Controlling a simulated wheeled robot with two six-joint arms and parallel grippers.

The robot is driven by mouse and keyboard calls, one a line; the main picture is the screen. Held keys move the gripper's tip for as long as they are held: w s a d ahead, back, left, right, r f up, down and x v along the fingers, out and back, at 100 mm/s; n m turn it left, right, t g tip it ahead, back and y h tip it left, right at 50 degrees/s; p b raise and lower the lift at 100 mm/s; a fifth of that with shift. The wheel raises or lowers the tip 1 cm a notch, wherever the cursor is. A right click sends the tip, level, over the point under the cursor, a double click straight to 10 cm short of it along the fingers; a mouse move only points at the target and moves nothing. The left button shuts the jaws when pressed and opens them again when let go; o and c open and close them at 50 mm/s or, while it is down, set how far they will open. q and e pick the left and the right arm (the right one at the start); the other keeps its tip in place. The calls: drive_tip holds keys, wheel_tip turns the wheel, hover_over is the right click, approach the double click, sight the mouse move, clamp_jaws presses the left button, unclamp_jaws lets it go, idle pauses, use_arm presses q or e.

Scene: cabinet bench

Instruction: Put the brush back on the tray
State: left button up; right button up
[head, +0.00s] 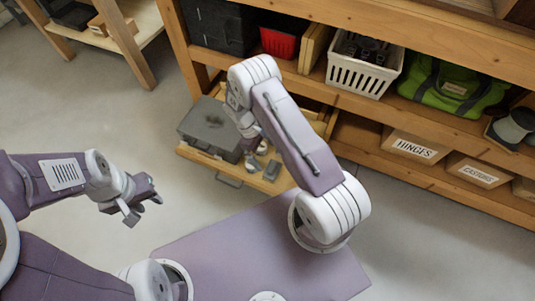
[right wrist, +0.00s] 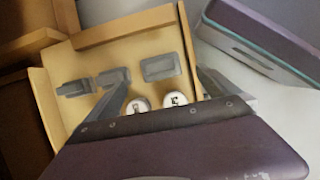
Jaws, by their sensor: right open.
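A shallow wooden pull-out tray (head: 282,182) sits low at the cabinet; it also fills much of the right wrist view (right wrist: 135,50). Several small grey pieces lie on it, including a grey block (right wrist: 160,67). I cannot pick out a brush for certain in either view. My right gripper (head: 254,158) is over the tray, partly hidden by my arm. In the right wrist view its fingers (right wrist: 162,76) are spread, with the grey block in view between them. My left gripper (head: 143,207) is open and empty over the floor at the left.
Two round white pieces with dark marks (right wrist: 178,99) show close in front of the right gripper's palm. A dark grey case (head: 212,128) stands at the tray's left. Shelves above hold a red bin (head: 283,38), a white basket (head: 363,68) and a green bag (head: 453,85).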

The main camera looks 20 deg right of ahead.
drive_tip(key=s+a+r+m+t+y, duration=0.1)
drive_tip(key=s+r+m, duration=0.3)
drive_tip(key=r, duration=0.6)
drive_tip(key=s+a+r+m+t+y, duration=0.1)
drive_tip(key=s+r+m+t+y, duration=0.1)
drive_tip(key=s+r, duration=0.5)
wheel_tip(320, 180, up, 4)
drive_tip(key=shift+a+m+t, duration=0.2)
drive_tip(key=shift+m+t, duration=0.6)
drive_tip(key=shift+m, duration=0.4)
